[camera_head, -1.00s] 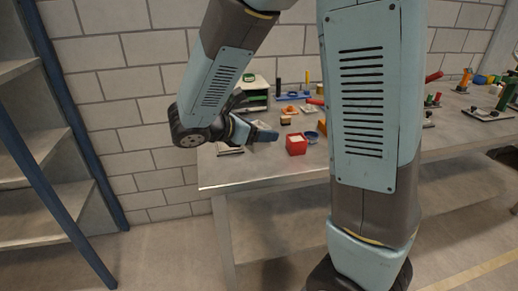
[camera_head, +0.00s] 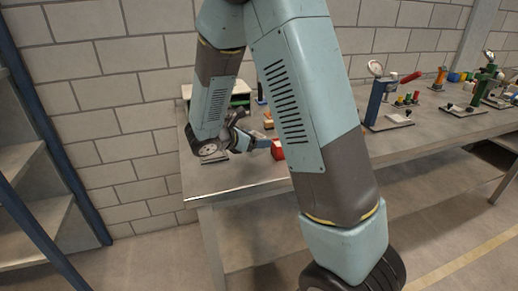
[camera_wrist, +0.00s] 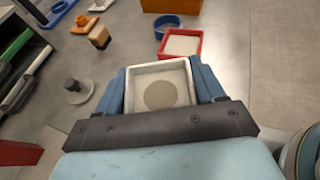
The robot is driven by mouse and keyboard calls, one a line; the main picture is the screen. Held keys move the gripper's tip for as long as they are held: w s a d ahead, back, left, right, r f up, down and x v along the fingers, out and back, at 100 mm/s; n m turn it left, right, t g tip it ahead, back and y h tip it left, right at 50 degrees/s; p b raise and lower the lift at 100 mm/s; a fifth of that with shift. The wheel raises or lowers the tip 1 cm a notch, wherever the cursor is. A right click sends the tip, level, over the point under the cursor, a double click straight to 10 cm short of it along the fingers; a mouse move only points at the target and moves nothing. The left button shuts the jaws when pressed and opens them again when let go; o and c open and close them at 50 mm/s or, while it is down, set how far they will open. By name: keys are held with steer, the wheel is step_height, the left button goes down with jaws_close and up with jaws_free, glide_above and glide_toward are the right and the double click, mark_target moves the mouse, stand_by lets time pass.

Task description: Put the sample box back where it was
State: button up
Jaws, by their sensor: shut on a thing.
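My gripper (camera_wrist: 160,82) is shut on a square white box (camera_wrist: 183,66) with a round beige patch inside, one blue finger on each side of it. In the wrist view, a red open box (camera_wrist: 197,50) with a pale inside stands just beyond the held box. In the head view, my gripper (camera_head: 255,142) is low over the left end of the grey table (camera_head: 225,185), close to the red box (camera_head: 277,150). My arm hides part of the red box there, and the held white box cannot be made out.
A grey knobbed weight (camera_wrist: 75,88) stands to the left, near a rack with green parts (camera_wrist: 14,52). A dial-gauge stand (camera_head: 376,98) is farther right on the table.

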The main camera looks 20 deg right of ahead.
steer(key=shift+w+d+f, duration=0.2)
steer(key=shift+w+f, duration=0.05)
steer(key=shift+f, duration=0.2)
steer(key=shift+w+d+f, duration=0.15)
steer(key=shift+w+f, duration=0.1)
steer(key=shift+f, duration=1.5)
steer(key=shift+f, duration=0.1)
steer(key=o, duration=1.3)
steer(key=shift+o, duration=0.2)
